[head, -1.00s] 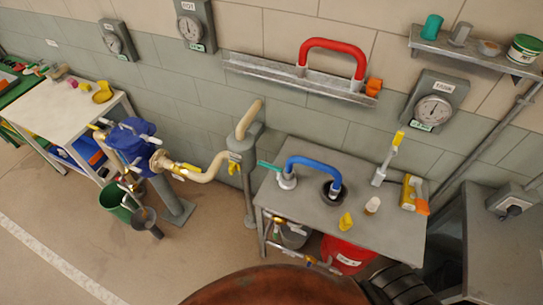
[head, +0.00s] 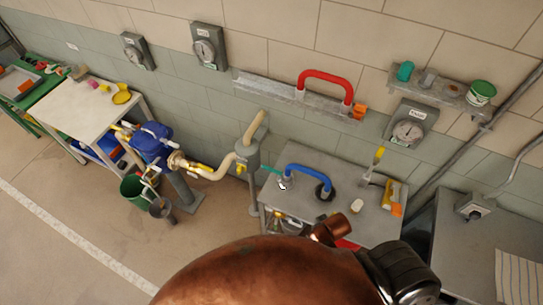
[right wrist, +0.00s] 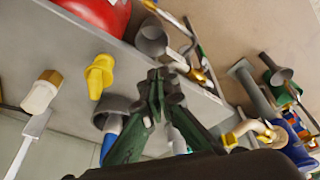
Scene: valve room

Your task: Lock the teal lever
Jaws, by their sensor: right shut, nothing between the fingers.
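The teal lever (head: 271,170) juts out to the left from the fitting at the left foot of the blue bent pipe (head: 308,170) on the grey bench (head: 350,180). I cannot make out any lock on it. My right gripper (right wrist: 163,78) shows only in the right wrist view, its dark green fingers together and empty, in front of the bench. The blue pipe shows there only in pieces behind the fingers, and I cannot make out the teal lever there. A yellow piece (right wrist: 99,76) stands on the bench beside a grey ring (right wrist: 113,117). My left gripper is out of view.
A pale bottle (head: 357,206), an upright yellow-ended handle (head: 374,163) and a yellow-orange item (head: 393,198) stand on the bench. A red bucket (right wrist: 100,10) is below it. A blue valve body (head: 152,145) and green bucket (head: 133,188) are left; open floor lies farther left.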

